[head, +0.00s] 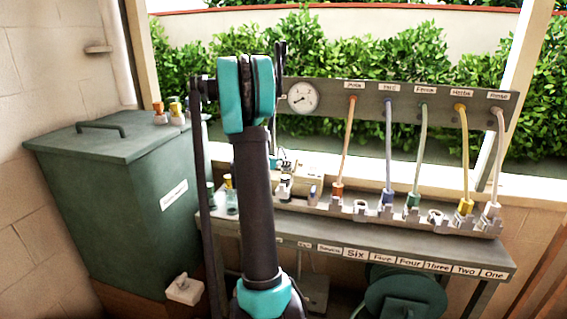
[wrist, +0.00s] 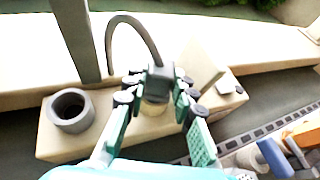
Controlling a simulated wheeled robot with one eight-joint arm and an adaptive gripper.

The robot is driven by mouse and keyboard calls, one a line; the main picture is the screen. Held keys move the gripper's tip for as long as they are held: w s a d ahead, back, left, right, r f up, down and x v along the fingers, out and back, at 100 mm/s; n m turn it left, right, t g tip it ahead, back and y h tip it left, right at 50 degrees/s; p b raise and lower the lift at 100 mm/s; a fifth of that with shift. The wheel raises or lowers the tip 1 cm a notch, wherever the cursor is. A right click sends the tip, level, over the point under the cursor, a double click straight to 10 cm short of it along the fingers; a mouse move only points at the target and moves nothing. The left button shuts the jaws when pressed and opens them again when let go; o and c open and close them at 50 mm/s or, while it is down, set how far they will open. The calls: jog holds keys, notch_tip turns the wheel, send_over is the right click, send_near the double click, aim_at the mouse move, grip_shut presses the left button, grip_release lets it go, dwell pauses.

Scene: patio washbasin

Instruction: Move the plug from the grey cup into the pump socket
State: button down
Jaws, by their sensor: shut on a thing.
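My gripper (wrist: 154,97) is shut on a dark grey plug (wrist: 161,78) in the wrist view. A grey hose (wrist: 137,22) arcs up from the plug and off to the left. A pale round part shows just below the plug between the fingers; I cannot tell whether it is the plug's lower end or the pump socket. The grey cup (wrist: 71,111) stands upright on the pale block to the left, apart from the gripper, with its dark opening empty. In the head view my arm hides most of the gripper and this area.
A slanted pale plate (wrist: 203,63) stands close right of the gripper. In the head view, several coloured hoses hang from a panel with a gauge (head: 303,97) to a rail of holders on the grey bench (head: 430,246). A green lidded bin (head: 120,200) stands left.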

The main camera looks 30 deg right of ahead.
jog(key=shift+f, duration=0.15)
jog(key=c, duration=1.5)
grip_release()
jog(key=shift+c, duration=0.2)
jog(key=shift+a, duration=0.1)
jog(key=v, duration=1)
jog(key=shift+a+r, duration=0.2)
jog(key=shift+a, duration=0.15)
jog(key=shift+s, duration=0.15)
jog(key=s+a+f+m+y, duration=0.4)
jog(key=s+a+m, duration=0.3)
jog(key=a, duration=0.4)
jog(key=s+a+f+m+y, duration=0.4)
jog(key=s+a+f+m, duration=0.2)
jog(key=s+a, duration=0.4)
jog(key=s+a+f+m+y, duration=0.5)
jog(key=s+a+m, duration=0.3)
jog(key=a, duration=0.3)
jog(key=shift+s+a+m, duration=0.25)
jog(key=shift+a+m, duration=0.05)
jog(key=shift+a, duration=0.05)
